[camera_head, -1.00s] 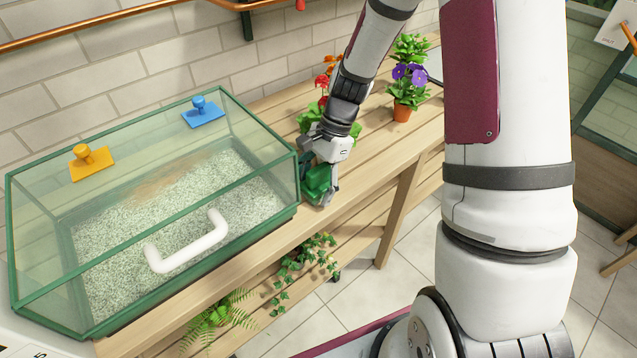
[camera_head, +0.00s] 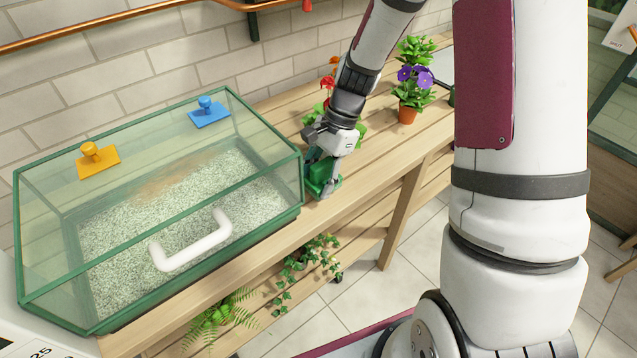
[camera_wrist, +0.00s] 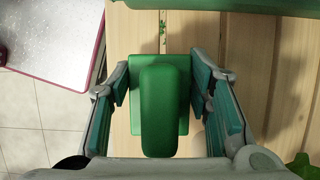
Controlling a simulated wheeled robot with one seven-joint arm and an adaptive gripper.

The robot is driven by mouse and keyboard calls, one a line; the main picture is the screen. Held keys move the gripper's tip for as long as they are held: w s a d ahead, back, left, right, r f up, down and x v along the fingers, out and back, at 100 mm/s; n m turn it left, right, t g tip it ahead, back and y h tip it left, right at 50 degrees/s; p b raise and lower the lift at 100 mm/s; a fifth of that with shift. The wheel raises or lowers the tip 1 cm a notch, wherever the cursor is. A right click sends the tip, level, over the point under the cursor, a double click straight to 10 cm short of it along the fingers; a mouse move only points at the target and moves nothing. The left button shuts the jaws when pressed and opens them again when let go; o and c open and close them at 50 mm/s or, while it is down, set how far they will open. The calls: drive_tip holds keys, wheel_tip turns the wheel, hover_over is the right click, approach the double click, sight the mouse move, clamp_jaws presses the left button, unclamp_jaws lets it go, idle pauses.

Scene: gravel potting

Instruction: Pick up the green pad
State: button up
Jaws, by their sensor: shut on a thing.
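The green pad (camera_head: 322,174) is a flat plate with a raised rounded handle. It is at the right end of the glass tank, over the wooden bench. My gripper (camera_head: 325,184) points down and is shut on the green pad. In the wrist view the pad (camera_wrist: 165,110) lies between my two fingers (camera_wrist: 163,95), its handle towards the camera. Its underside is hidden, so I cannot tell whether it touches the bench.
The green-framed glass tank (camera_head: 302,180) holds pale gravel and has a white handle (camera_head: 190,242) in front. An orange pad (camera_head: 98,160) and a blue pad (camera_head: 209,112) are on its back side. Potted red (camera_head: 328,88) and purple flowers (camera_head: 408,82) stand behind my gripper.

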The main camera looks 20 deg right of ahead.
drive_tip(key=shift+r, duration=0.85)
drive_tip(key=s+d+r, duration=0.1)
drive_tip(key=s+d, duration=0.1)
drive_tip(key=s, duration=1.4)
drive_tip(key=shift+d+r+p, duration=0.15)
drive_tip(key=shift+p, duration=0.25)
drive_tip(key=shift+w, duration=0.1)
drive_tip(key=shift+o, duration=1.2)
drive_tip(key=shift+c, duration=0.4)
